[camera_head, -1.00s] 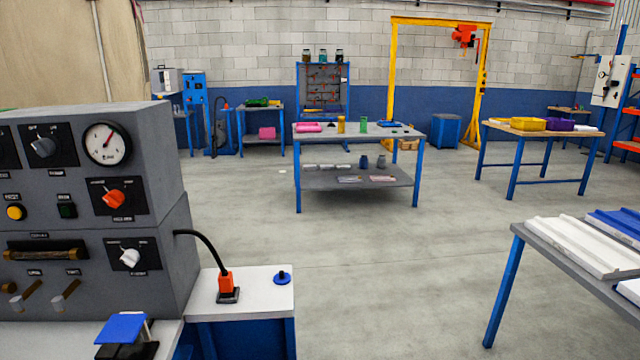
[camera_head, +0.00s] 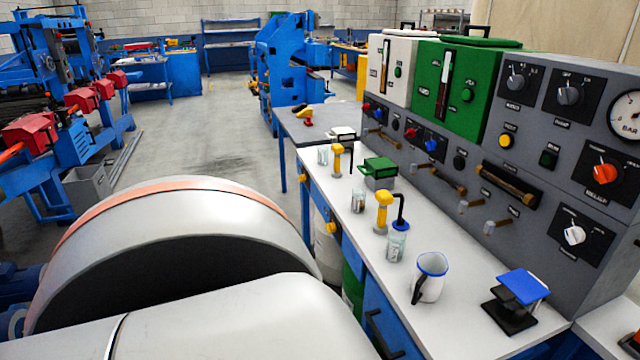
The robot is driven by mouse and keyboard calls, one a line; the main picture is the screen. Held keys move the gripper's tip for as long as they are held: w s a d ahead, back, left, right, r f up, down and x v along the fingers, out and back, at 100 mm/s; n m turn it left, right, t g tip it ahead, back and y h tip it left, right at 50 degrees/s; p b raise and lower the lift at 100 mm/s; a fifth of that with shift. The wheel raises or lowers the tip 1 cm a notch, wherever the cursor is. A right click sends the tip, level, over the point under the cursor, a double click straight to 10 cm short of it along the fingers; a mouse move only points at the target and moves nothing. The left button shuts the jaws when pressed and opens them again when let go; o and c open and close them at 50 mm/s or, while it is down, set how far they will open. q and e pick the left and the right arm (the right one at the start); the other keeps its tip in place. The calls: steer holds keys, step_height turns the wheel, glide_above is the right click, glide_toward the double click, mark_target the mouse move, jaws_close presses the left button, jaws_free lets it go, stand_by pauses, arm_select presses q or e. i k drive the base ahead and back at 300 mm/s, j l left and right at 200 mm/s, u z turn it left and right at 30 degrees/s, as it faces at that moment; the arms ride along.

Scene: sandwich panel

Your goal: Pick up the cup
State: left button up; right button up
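A white cup-like vessel (camera_head: 432,277) with a blue rim and a dark handle stands upright on the white workbench (camera_head: 455,328), near its front edge. A clear glass (camera_head: 396,246) stands behind it, beside a yellow-topped dispenser (camera_head: 382,211). Two more small glasses stand farther back, one in the middle (camera_head: 358,200) and one at the far end (camera_head: 323,154). Neither of my grippers is in view, and nothing is seen touching the vessel.
A small stand with a blue top (camera_head: 522,287) is right of the vessel. A grey control panel (camera_head: 545,165) with knobs and handles rises behind the bench. A green box (camera_head: 380,172) sits farther back. Blue machines (camera_head: 288,62) stand beyond open floor.

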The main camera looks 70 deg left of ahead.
mark_target(359, 200)
steer(key=u, duration=1.85)
